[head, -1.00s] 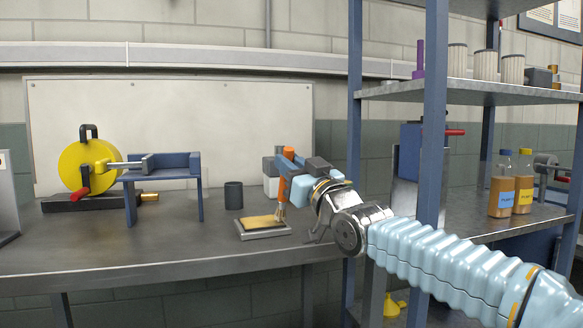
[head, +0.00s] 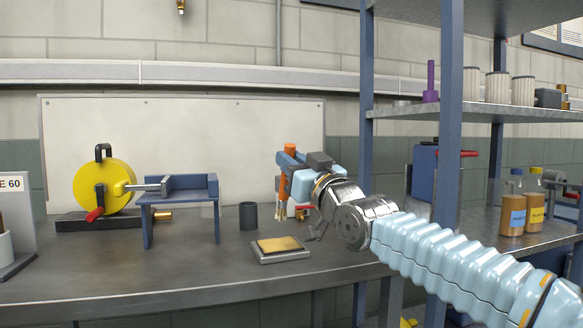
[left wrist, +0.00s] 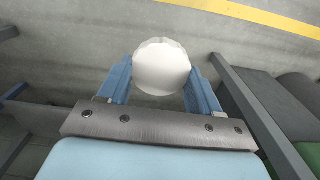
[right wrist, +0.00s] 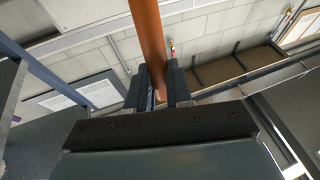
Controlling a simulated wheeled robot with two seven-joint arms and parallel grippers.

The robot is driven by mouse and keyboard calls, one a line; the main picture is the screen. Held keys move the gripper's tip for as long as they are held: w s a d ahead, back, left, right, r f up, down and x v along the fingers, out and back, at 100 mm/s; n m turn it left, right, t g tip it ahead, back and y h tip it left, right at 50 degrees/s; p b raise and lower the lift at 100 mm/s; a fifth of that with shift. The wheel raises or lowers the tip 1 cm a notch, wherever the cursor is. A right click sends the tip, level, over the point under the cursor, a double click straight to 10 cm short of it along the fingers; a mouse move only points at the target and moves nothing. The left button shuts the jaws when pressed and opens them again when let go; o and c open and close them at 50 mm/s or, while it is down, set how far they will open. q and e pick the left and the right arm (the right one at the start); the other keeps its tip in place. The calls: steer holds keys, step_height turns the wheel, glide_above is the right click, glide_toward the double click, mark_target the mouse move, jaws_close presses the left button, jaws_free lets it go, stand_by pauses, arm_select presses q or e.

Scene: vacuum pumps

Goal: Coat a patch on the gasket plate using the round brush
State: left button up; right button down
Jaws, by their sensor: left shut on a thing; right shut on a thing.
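The round brush (head: 290,149) has an orange handle and hangs roughly upright in my right gripper (head: 287,172). In the right wrist view, the fingers (right wrist: 159,88) are shut on the handle (right wrist: 147,35). The gasket plate (head: 281,245) is a tan square on a grey base, lying on the bench. The brush's lower end is raised behind the plate and looks apart from it. I cannot tell from here whether any patch is coated. In the left wrist view, my left gripper (left wrist: 160,85) is shut on a white rounded thing (left wrist: 162,66); that arm is outside the head view.
A dark cup (head: 248,216) stands behind and left of the plate. A blue stand (head: 180,195) and yellow round pump (head: 103,187) are farther left. A shelf rack post (head: 447,150) stands close to my right arm. The bench front (head: 170,265) is clear.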

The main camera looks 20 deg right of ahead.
arm_select(q)
steer(key=shift+w+r+p, duration=0.15)
steer(key=shift+r+p, duration=0.3)
steer(key=shift+r, duration=0.25)
arm_select(e)
steer(key=shift+r, duration=1.05)
